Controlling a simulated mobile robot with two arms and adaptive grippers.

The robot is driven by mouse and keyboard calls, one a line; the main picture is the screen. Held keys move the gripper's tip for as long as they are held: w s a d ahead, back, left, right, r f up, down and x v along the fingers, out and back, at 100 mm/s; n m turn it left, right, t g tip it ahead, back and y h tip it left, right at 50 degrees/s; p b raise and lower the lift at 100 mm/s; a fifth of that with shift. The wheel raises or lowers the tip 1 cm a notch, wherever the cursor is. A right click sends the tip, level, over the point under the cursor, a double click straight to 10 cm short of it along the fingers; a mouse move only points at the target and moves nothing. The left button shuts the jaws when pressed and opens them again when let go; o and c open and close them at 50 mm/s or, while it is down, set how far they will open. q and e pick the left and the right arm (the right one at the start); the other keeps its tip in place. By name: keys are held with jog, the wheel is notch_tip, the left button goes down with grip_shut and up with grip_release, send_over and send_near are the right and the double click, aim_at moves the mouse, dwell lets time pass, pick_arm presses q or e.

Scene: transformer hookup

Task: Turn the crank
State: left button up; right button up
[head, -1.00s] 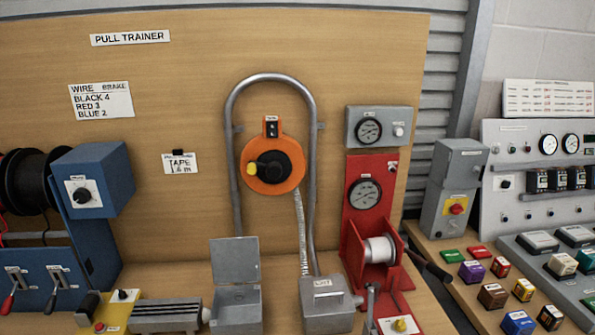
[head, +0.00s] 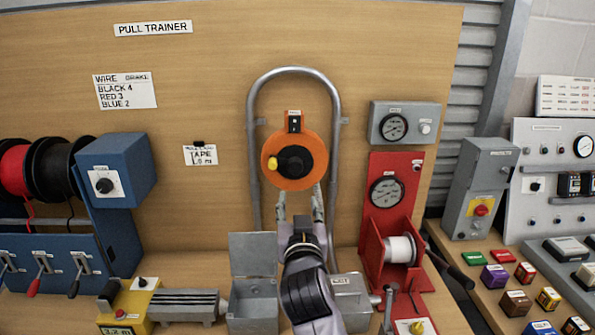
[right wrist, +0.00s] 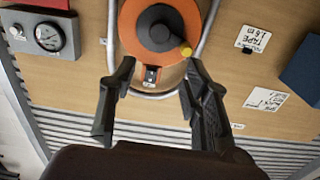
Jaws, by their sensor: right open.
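The crank is a black arm (head: 293,160) with a yellow knob (head: 272,163) on the face of a round orange reel (head: 312,165), mounted on the wooden board. The knob points to the left in the head view. My right gripper (head: 300,200) is open and empty, fingers pointing up, just below the reel. In the right wrist view the gripper (right wrist: 158,76) has its fingers spread, with the reel (right wrist: 132,30) and the yellow knob (right wrist: 186,50) beyond the tips. The fingers appear apart from the knob. My left gripper is out of view.
A bent grey conduit (head: 253,140) arches around the reel. A red winch stand (head: 372,215) with a white spool and black handle stands to the right. A grey open-lidded box (head: 252,300) and a blue spool unit (head: 118,170) are to the left. The board left of the reel is mostly clear.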

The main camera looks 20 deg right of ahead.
aim_at(295, 169)
jog(key=p+x, duration=0.4)
jog(key=x, duration=1)
jog(key=shift+w+d+f, duration=0.1)
jog(key=shift+w, duration=0.15)
jog(key=shift+x, duration=0.75)
jog(key=shift+c, duration=0.6)
jog(key=shift+f, duration=0.1)
grip_shut()
